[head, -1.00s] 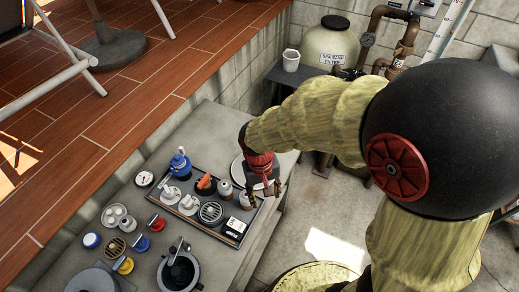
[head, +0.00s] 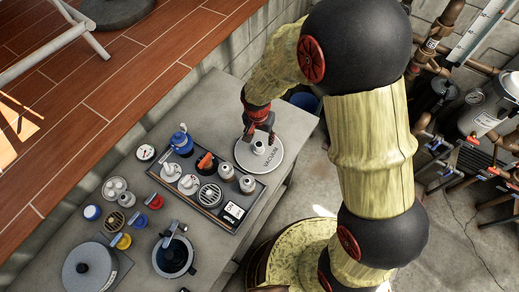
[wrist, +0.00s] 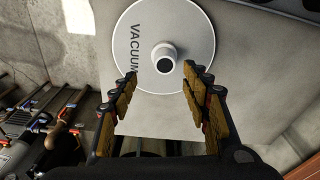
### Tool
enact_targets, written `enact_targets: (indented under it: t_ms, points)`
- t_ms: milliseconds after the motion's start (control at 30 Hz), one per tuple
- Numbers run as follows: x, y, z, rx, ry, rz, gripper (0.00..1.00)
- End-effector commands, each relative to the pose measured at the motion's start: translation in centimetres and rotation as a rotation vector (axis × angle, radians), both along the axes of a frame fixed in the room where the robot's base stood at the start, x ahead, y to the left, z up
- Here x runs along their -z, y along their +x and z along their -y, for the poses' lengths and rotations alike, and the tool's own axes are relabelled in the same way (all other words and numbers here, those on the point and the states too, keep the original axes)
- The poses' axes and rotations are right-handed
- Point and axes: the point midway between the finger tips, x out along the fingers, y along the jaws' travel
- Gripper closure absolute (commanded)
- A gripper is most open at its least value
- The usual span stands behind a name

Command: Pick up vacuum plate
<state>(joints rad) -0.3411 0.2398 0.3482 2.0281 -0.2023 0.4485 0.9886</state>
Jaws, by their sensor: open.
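The vacuum plate (head: 267,160) is a round white disc marked "VACUUM" with a raised hollow stub at its centre. It lies on the grey concrete ledge near its far end, beside the dark tray. In the wrist view the plate (wrist: 192,28) fills the top middle, and its stub shows beyond and between the fingertips. My gripper (head: 259,132) is above the far part of the plate. In the wrist view my gripper (wrist: 160,84) is open, with its two fingers apart and nothing between them.
The dark tray (head: 215,222) with several pool fittings lies left of and in front of the plate. Several knobs, valves and a round black-topped pot (head: 174,256) stand on the ledge (head: 220,92) nearer me. The ledge drops to the floor at right; a wooden deck is at left.

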Motion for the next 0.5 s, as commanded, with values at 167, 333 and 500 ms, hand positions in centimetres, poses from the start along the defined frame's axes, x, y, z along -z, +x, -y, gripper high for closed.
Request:
enact_targets:
  t_ms: [167,333,500]
  points:
    - [2.0,0.1,0.1,-0.001,-0.001,-0.003,0.53]
    - [3.7,0.3,-0.3,-0.003,-0.002,-0.004,0.53]
    - [6.0,0.6,-0.6,-0.003,-0.002,-0.004,0.53]
